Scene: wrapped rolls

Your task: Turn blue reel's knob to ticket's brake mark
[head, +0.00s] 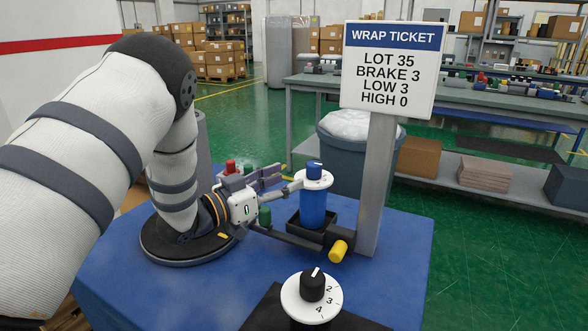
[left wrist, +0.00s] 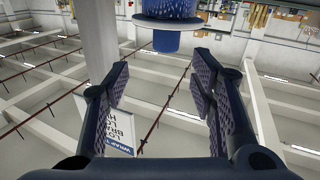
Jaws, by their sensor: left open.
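The blue reel (head: 313,208) stands upright in a dark holder, with a white dial (head: 324,182) and a small blue knob (head: 314,170) on top. Its dial numbers are too small to read. The ticket (head: 388,68) reads LOT 35, BRAKE 3, LOW 3, HIGH 0. My left gripper (head: 284,180) is open beside the reel's upper part, on its left. In the left wrist view the open, empty fingers (left wrist: 160,75) show with the blue knob (left wrist: 166,42) beyond their tips, and the ticket (left wrist: 117,130) appears inverted. My right gripper is not in view.
A black knob (head: 312,286) on a white dial with 2, 3 and 4 stands in front. A yellow cylinder (head: 338,251) lies by the grey post (head: 376,190). Red (head: 230,167) and green (head: 265,215) pieces sit near my gripper. The blue table (head: 400,235) is clear at right.

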